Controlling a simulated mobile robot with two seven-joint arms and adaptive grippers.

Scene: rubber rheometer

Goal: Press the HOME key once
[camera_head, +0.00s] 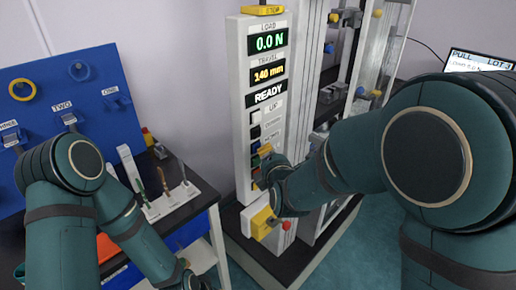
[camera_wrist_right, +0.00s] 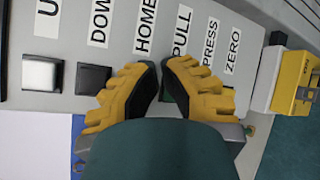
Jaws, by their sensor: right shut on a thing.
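The machine's tall control panel (camera_head: 242,70) shows 0.0 N, 140 mm and READY. In the right wrist view the HOME label (camera_wrist_right: 146,25) stands between the DOWN label (camera_wrist_right: 99,22) and the PULL label (camera_wrist_right: 181,30). The HOME key itself is hidden behind a yellow finger. My right gripper (camera_wrist_right: 161,85) is at the key row, its yellow fingertips close together below the HOME and PULL labels. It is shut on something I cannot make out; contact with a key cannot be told. It also shows at the panel in the head view (camera_head: 264,165).
The pale UP key (camera_wrist_right: 42,75) and dark DOWN key (camera_wrist_right: 93,80) lie beside the fingers. A yellow-and-white box (camera_head: 262,222) with a red knob sits below the panel. A blue pegboard (camera_head: 85,95) and bench stand at left.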

